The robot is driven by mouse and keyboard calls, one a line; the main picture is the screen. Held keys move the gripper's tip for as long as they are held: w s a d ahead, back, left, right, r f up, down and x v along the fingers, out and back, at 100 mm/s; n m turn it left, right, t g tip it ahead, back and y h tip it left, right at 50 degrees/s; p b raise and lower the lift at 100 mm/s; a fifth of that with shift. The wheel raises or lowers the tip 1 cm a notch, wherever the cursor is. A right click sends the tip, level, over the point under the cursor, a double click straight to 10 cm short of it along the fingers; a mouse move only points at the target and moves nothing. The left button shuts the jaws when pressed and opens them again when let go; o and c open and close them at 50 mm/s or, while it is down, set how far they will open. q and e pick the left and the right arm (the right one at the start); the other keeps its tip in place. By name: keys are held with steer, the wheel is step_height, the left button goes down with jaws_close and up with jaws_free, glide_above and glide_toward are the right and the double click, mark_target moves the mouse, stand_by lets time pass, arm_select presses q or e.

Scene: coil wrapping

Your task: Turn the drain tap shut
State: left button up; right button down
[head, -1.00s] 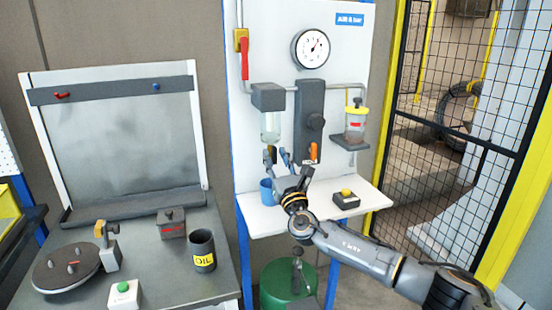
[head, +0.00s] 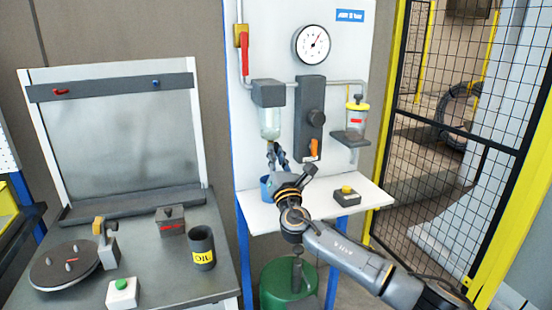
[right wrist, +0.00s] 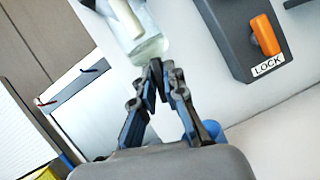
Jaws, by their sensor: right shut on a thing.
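The clear filter bowl (head: 270,123) hangs under a dark grey head (head: 268,93) on the white panel. It also shows in the right wrist view (right wrist: 146,45), with cloudy liquid inside. My right gripper (head: 276,152) reaches up to the bottom of this bowl. In the right wrist view its fingertips (right wrist: 156,68) come together right under the bowl, shut on the drain tap. The tap itself is hidden by the fingers, so its angle cannot be told. A blue cup (head: 266,188) stands on the white shelf below, partly behind my gripper. My left gripper is not in view.
An orange lever (head: 314,149) labelled LOCK is close to the right. A pressure gauge (head: 312,44), a red-handled valve (head: 243,45) and a yellow-capped bowl (head: 356,118) are on the panel.

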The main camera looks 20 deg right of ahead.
steer(key=m+g+h, duration=0.1)
steer(key=m, duration=0.2)
steer(key=m+h, duration=0.1)
steer(key=m, duration=0.2)
steer(key=m+g+h, duration=0.1)
steer(key=m, duration=0.3)
steer(key=shift+g+h, duration=0.3)
steer(key=m, duration=0.2)
steer(key=m+g+h, duration=0.1)
steer(key=m, duration=0.1)
steer(key=shift+r+g+p, duration=0.1)
steer(key=shift+g+p, duration=0.2)
steer(key=shift+p, duration=0.1)
steer(key=shift+m+g+p, duration=0.7)
steer(key=shift+m+p, duration=0.1)
steer(key=shift+m, duration=1)
steer(key=c, duration=1.4)
jaws_free()
steer(key=shift+s, duration=0.1)
